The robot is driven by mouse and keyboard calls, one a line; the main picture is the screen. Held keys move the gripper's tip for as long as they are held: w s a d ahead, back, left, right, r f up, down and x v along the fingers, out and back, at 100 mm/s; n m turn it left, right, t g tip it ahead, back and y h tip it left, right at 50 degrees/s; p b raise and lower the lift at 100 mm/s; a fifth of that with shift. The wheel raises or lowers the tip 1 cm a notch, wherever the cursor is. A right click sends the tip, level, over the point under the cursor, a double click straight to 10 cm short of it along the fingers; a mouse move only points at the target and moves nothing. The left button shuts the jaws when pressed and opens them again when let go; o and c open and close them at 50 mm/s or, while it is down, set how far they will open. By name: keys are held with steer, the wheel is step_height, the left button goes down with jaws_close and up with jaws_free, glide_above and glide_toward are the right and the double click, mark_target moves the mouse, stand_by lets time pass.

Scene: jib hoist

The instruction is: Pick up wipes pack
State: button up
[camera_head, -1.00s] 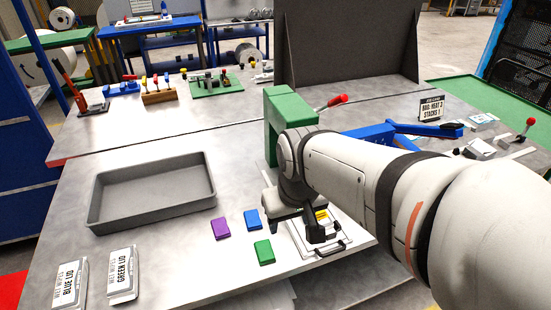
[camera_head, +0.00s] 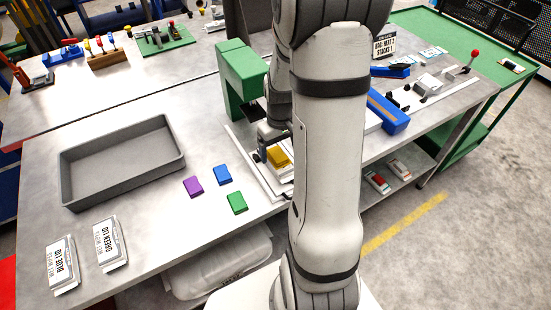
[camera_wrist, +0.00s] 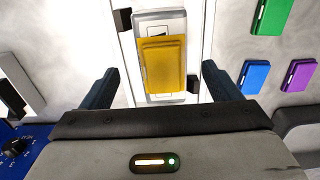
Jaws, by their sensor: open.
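A white wipes pack with a yellow lid (camera_head: 278,157) lies on a pale plate beside the green press frame (camera_head: 243,75). In the wrist view the white pack (camera_wrist: 160,18) lies straight ahead, with the yellow lid (camera_wrist: 163,62) on top. My gripper (camera_wrist: 158,75) is open, its dark fingers to the left and right of the pack, with gaps on both sides. In the head view my gripper (camera_head: 272,145) is over the pack and my arm hides part of this area. Whether the fingers reach the pack's height is unclear.
Purple (camera_head: 193,187), blue (camera_head: 222,174) and green (camera_head: 237,203) lids lie loose on the table. Blue equipment (camera_head: 388,112) is to the right.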

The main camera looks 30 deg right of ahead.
mark_target(278, 154)
steer(key=f, duration=0.2)
steer(key=f+p, duration=0.1)
steer(key=f, duration=0.1)
steer(key=shift+w+a, duration=0.2)
steer(key=shift+w, duration=0.1)
steer(key=shift+f, duration=0.6)
steer(key=c, duration=1.1)
